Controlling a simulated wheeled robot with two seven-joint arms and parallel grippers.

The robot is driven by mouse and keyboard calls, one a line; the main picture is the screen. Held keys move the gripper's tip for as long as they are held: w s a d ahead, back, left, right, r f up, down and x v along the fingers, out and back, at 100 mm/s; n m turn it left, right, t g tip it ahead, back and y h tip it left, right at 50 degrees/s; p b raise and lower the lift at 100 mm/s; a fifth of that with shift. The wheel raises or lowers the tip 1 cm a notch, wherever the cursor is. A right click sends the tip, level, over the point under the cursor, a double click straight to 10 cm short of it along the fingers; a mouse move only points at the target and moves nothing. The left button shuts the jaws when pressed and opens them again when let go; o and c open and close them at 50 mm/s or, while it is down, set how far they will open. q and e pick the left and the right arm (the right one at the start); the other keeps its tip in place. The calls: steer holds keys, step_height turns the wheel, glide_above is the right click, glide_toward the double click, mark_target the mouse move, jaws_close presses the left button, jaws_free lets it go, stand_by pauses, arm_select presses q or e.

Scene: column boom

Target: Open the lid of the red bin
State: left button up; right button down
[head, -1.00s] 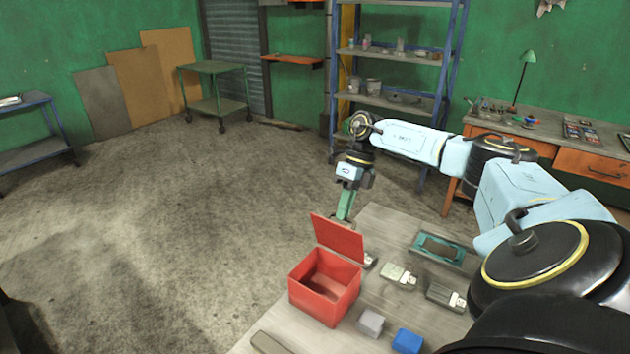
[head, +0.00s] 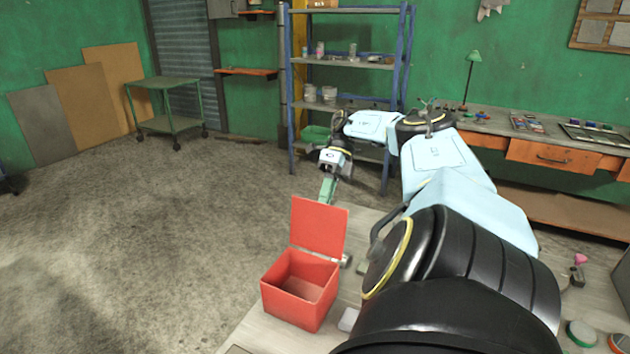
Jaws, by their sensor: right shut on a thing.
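The red bin (head: 298,296) stands on the workbench with its inside in view and seemingly empty. Its red lid (head: 319,228) is raised, standing up from the bin's far edge. My right gripper (head: 326,197) is behind the lid's top edge, with its green fingers pointing down and shut on the lid. The fingertips are partly hidden by the lid. My left gripper is not in view.
A grey block (head: 348,319) lies right of the bin. My right arm covers much of the workbench (head: 258,331). A green disc (head: 580,332) is at the far right. A shelf rack (head: 345,104) and green cart (head: 167,82) stand behind; the floor at left is clear.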

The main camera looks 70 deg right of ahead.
steer(key=shift+s+d+f, duration=0.15)
steer(key=shift+s+f, duration=0.1)
steer(key=shift+f, duration=0.3)
steer(key=c, duration=1.9)
jaws_free()
steer(key=o, duration=0.4)
steer(key=shift+d+f, duration=0.2)
steer(key=shift+d, duration=0.2)
steer(key=shift+r, duration=0.2)
steer(key=shift+w+r, duration=0.1)
steer(key=shift+r, duration=0.1)
step_height(320, 180, up, 10)
steer(key=shift+a+f, duration=0.1)
steer(key=shift+f, duration=0.1)
